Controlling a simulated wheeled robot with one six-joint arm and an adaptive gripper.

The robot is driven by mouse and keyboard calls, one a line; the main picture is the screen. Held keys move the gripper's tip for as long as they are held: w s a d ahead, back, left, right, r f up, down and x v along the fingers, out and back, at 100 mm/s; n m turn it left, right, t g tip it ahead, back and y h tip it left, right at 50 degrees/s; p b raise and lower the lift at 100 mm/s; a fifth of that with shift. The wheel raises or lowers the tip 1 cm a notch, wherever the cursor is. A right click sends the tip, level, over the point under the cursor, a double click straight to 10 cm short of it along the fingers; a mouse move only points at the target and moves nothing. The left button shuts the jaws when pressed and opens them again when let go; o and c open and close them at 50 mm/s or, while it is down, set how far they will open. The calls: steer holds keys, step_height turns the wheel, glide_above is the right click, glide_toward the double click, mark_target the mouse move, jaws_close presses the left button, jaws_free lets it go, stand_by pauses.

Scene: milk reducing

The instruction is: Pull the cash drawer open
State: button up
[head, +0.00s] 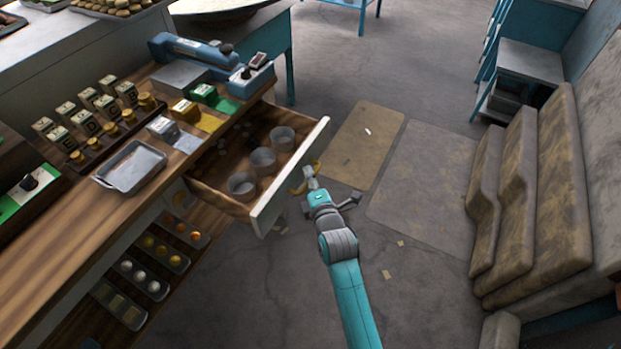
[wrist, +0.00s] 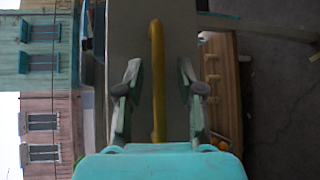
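The cash drawer (head: 289,172) stands pulled out from the wooden counter. Its interior shows, with three round metal cups and some coins inside. A brass bar handle (head: 299,189) is on its pale front panel, and it also shows in the wrist view (wrist: 157,80) as a yellow bar. My gripper (head: 309,175) is at the drawer front by the handle. In the wrist view my gripper (wrist: 160,82) has its fingers apart, one on each side of the bar, with visible gaps. My gripper partly hides the handle in the head view.
The counter (head: 75,215) holds a metal tray (head: 131,167), rows of labelled blocks and a blue device (head: 195,52). Below the drawer are open shelves with round items. Cushioned seats (head: 545,190) stand at the right. The floor (head: 420,260) between is mostly clear, with flat mats.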

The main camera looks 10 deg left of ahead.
steer(key=v, duration=1.2)
stand_by(0.6)
steer(key=s+d+f+m+h, duration=0.2)
steer(key=s+d+m, duration=0.45)
steer(key=s, duration=0.25)
steer(key=s+d+f+m+h, duration=0.1)
steer(key=s+d+f+m, duration=0.3)
steer(key=s+d, duration=0.5)
steer(key=s+d+r+m+h, duration=0.1)
steer(key=s+d+r+m, duration=0.2)
steer(key=s, duration=0.7)
steer(key=s+d+r+m+h, duration=0.2)
steer(key=s+r+m, duration=0.4)
steer(key=s+m, duration=0.5)
steer(key=shift+d+r+h, duration=0.3)
steer(key=shift+d+r, duration=0.1)
steer(key=shift+d, duration=0.25)
